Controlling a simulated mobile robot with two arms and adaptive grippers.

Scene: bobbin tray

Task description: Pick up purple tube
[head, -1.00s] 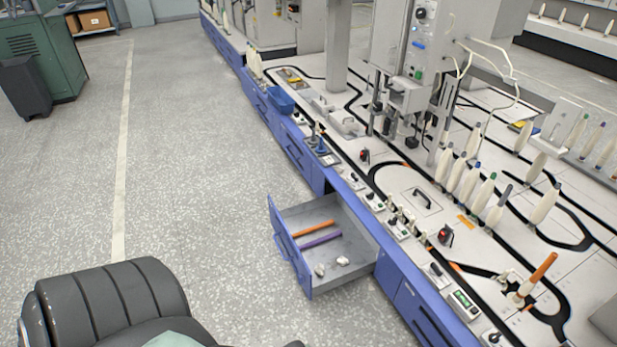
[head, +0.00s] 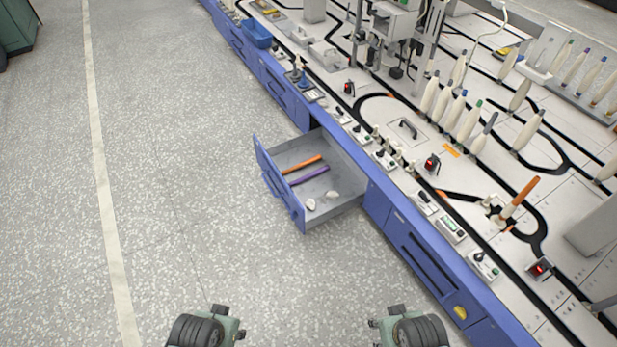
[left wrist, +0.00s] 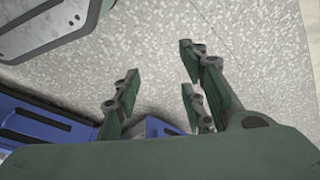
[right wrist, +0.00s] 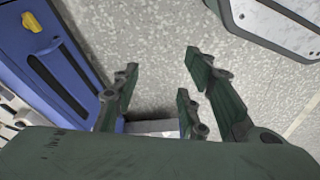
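The purple tube (head: 309,176) lies in the open drawer (head: 346,203), beside an orange tube (head: 302,165) and apart from it. In the head view, parts of my left gripper (head: 222,312) and right gripper (head: 392,312) show at the bottom edge, well below the drawer. In the left wrist view, the fingers of my left gripper (left wrist: 158,88) are spread with only floor between them. In the right wrist view, the fingers of my right gripper (right wrist: 157,90) are spread and empty. The tubes do not show in either wrist view.
Two small pale pieces (head: 322,199) lie in the drawer's near part. The blue-fronted bench (head: 415,250) runs diagonally on the right, with several bobbins (head: 468,122) and an orange tube (head: 523,193) standing on top. The speckled floor (head: 190,190) left of the drawer is clear.

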